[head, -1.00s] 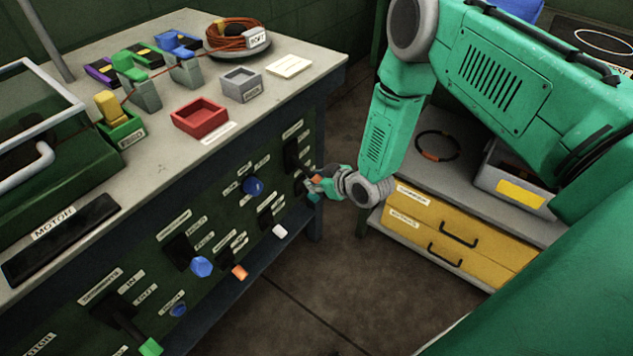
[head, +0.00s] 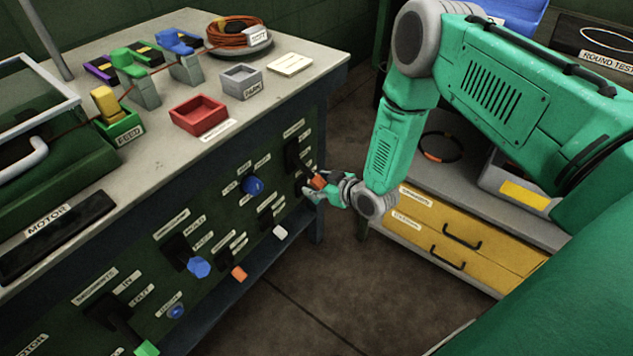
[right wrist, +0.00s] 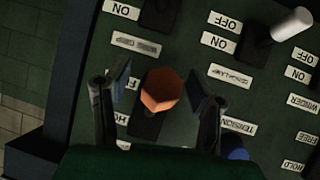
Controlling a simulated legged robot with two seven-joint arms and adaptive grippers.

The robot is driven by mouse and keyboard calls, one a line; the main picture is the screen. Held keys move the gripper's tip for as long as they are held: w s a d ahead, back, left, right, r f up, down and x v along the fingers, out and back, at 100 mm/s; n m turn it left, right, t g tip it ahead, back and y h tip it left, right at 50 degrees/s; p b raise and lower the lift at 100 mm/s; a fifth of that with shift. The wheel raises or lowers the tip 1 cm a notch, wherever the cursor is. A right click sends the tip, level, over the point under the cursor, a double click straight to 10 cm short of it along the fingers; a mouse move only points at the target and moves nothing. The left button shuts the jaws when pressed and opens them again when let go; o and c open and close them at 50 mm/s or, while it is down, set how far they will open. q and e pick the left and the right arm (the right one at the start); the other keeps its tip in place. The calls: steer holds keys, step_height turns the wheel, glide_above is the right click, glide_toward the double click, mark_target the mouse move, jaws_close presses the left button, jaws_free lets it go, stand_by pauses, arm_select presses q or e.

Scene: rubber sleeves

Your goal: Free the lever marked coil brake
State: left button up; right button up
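An orange-knobbed lever (head: 317,182) is at the far right of the dark green bench front. Its knob (right wrist: 161,90) shows in the right wrist view, between small plates whose partly covered words look like FREE and HOLD. My right gripper (right wrist: 160,85) is open, one finger on each side of the orange knob, with gaps visible on both sides. It also shows in the head view (head: 326,188) at the bench front. My left gripper is out of view.
A cabinet with yellow drawers (head: 470,235) stands to the right, across a strip of open floor.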

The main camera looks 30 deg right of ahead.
steer(key=shift+r, duration=0.2)
steer(key=shift+s+r, duration=0.1)
steer(key=v, duration=1.1)
steer(key=shift+s, duration=0.3)
steer(key=shift+d, duration=0.15)
